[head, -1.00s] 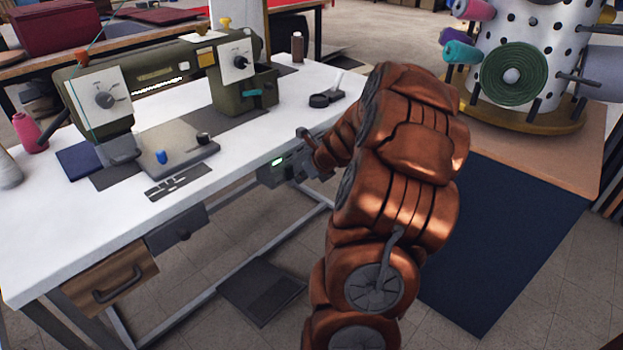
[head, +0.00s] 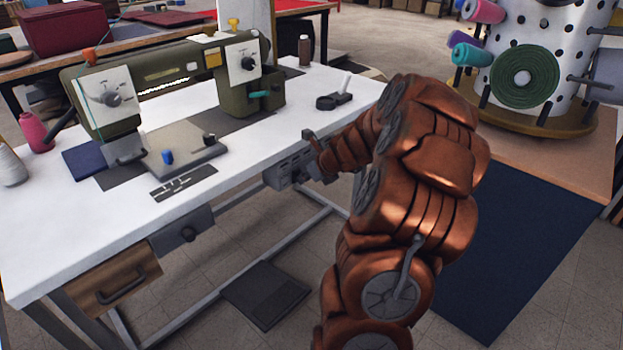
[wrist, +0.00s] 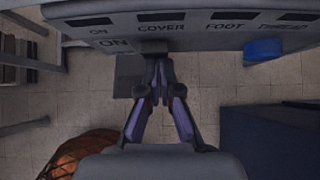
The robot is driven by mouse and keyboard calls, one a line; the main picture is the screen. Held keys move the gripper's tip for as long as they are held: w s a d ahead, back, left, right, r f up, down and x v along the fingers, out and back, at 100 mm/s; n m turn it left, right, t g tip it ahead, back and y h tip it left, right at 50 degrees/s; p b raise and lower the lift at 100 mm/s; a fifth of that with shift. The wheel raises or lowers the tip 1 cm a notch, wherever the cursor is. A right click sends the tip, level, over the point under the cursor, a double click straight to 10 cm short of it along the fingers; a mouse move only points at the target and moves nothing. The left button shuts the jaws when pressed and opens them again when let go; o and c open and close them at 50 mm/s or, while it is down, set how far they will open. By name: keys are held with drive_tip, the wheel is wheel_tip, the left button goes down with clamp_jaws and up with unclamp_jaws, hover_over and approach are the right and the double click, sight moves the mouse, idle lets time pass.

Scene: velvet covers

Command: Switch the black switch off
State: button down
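A grey control box (head: 280,177) hangs under the front edge of the white table, left of my wrist. In the wrist view its panel (wrist: 190,38) fills the top, with the labels ON, COVER and FOOT and a larger ON at the left. A small black switch (wrist: 153,46) sits beside that larger ON, and a blue switch (wrist: 262,50) is further right. My gripper (wrist: 156,62) has its fingertips together just below the black switch, at or very near it; contact is unclear. Nothing shows between the fingers. The head view shows the gripper only partly.
The white table (head: 90,235) carries a green sewing machine (head: 150,80), a pink spool (head: 36,132) and a black-and-white tool (head: 335,98). A drawer (head: 110,285) hangs below it. A pedal (head: 265,293) lies on the floor. A spool stand (head: 540,125) is at right.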

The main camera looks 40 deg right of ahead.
drive_tip(key=shift+w+r, duration=0.15)
drive_tip(key=shift+r, duration=0.1)
drive_tip(key=shift+w+a+r+p, duration=0.1)
drive_tip(key=shift+r+p, duration=0.8)
drive_tip(key=shift+p, duration=0.35)
drive_tip(key=s+f+p+v, duration=0.1)
drive_tip(key=p+v, duration=0.2)
drive_tip(key=v, duration=1)
drive_tip(key=shift+s+f, duration=0.3)
drive_tip(key=shift+p, duration=1.1)
drive_tip(key=p, duration=0.2)
drive_tip(key=shift+s+d+p, duration=0.1)
drive_tip(key=shift+d+p, duration=0.15)
drive_tip(key=shift+p, duration=0.1)
